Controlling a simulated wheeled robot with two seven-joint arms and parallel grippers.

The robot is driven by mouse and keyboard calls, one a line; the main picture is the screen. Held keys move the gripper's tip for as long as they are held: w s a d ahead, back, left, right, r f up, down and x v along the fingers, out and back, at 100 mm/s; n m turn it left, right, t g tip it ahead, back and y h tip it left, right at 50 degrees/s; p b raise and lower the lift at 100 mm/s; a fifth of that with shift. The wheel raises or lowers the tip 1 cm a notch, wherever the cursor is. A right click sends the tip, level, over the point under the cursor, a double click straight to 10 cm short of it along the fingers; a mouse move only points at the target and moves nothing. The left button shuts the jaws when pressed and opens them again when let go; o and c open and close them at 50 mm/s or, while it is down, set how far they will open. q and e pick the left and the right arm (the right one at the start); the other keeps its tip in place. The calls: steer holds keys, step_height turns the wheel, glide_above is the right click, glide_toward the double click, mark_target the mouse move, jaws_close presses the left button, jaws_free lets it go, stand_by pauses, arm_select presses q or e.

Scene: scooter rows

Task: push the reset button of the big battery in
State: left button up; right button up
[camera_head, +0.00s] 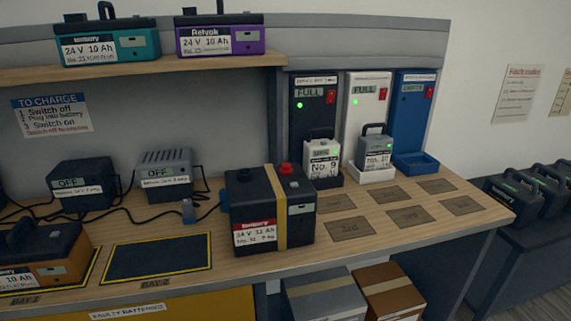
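The big battery (265,214) is a black box with a tan band around it, standing upright on the wooden bench near the front edge. Its label reads 24 V and 32 Ah or similar. A red button (286,169) stands up from its top, right of the band. A dark round knob shows on the top left of the band. A small pale display (300,209) is on its front right. I cannot tell whether the red button is the reset button. Neither of my grippers is in view.
Two chargers (80,184) (164,175) reading OFF stand to the left with cables. Upright charging stations (366,110) stand behind, two holding small batteries (375,150). Marked bench squares (349,229) to the right are empty. A shelf (150,68) above holds two batteries (220,38).

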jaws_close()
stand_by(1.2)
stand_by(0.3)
